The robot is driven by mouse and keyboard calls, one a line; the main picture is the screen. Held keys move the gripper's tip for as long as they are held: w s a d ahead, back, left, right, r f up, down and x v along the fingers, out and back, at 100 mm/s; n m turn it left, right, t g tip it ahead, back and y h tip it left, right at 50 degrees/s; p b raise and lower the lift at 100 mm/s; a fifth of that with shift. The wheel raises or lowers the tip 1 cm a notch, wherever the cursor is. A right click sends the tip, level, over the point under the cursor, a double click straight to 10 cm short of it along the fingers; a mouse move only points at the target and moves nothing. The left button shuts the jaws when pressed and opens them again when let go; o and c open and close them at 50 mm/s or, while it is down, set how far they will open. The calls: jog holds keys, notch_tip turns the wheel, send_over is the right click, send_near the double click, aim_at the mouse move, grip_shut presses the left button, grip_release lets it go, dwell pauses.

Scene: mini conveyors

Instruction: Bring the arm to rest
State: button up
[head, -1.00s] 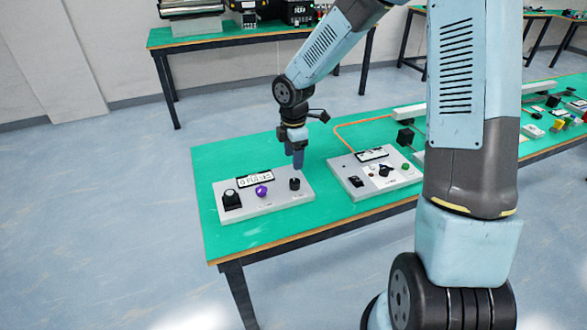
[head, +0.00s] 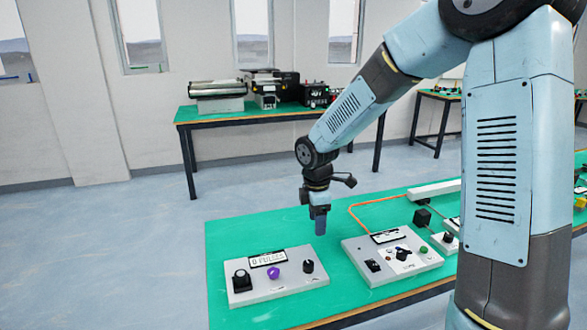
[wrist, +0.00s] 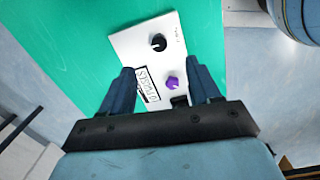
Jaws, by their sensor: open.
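My gripper (head: 319,222) hangs pointing down above the green table (head: 222,235), just behind the right end of a white control box (head: 290,287). In the wrist view my gripper (wrist: 162,88) has its two dark fingers spread apart with nothing held between them. The box carries a display (head: 267,258), a black knob (head: 308,266), a purple knob (head: 273,272) and a black square part (head: 241,280). In the wrist view the black knob (wrist: 158,43) and purple knob (wrist: 172,83) lie below and beyond the fingers, apart from them.
A second control box (head: 392,262) with a green button stands to the right, and an orange cable (head: 365,203) runs behind it. A back table (head: 250,116) holds machines. The floor on the left is clear.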

jog(key=s+d+r+m+t+h, duration=0.1)
jog(key=s+d+r+m, duration=0.4)
jog(key=s+r, duration=0.15)
jog(key=s+d+r+m+t, duration=0.2)
jog(key=s+d+r+m, duration=0.35)
jog(key=r, duration=0.25)
jog(key=s+d+r+m+t, duration=0.1)
jog(key=s+d+r+m, duration=0.1)
jog(key=s, duration=0.4)
jog(key=s+d+r+m+t+y, duration=0.1)
jog(key=s+d+r+m, duration=0.2)
jog(key=s+m, duration=0.3)
jog(key=shift+s+r+m, duration=0.3)
jog(key=shift+r+m, duration=0.25)
jog(key=shift+o, duration=0.2)
dwell(1.0)
